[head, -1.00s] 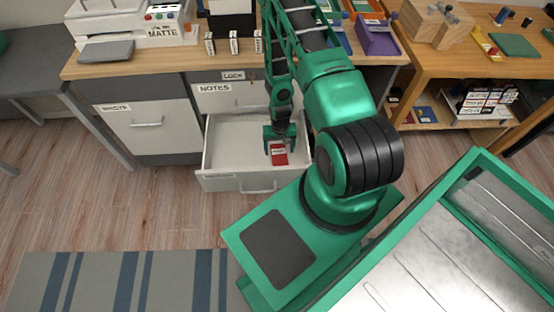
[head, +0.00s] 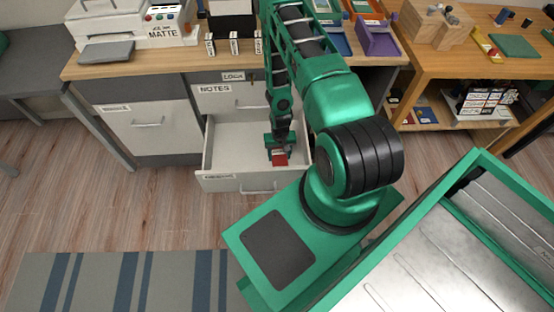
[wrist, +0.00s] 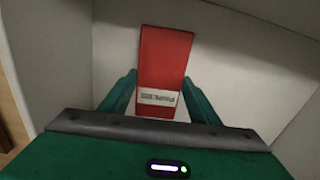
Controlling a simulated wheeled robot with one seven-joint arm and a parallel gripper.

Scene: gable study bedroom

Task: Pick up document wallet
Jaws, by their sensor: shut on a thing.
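The document wallet (head: 280,158) is a small red case with a white printed label, inside the open white drawer (head: 232,142) at its right side. It also shows in the wrist view (wrist: 165,62), upright in the picture, with the label at its near end. My gripper (head: 280,146) reaches down into the drawer. In the wrist view its two green fingers (wrist: 160,100) stand on either side of the wallet's labelled end and are shut on it. Whether the wallet touches the drawer bottom cannot be told.
The drawer's walls surround my gripper, with the right wall close. Above is a wooden desktop (head: 190,64) with a printer (head: 130,24) and small labelled boxes. A shelf unit (head: 480,62) stands at right. The drawer's left part is empty.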

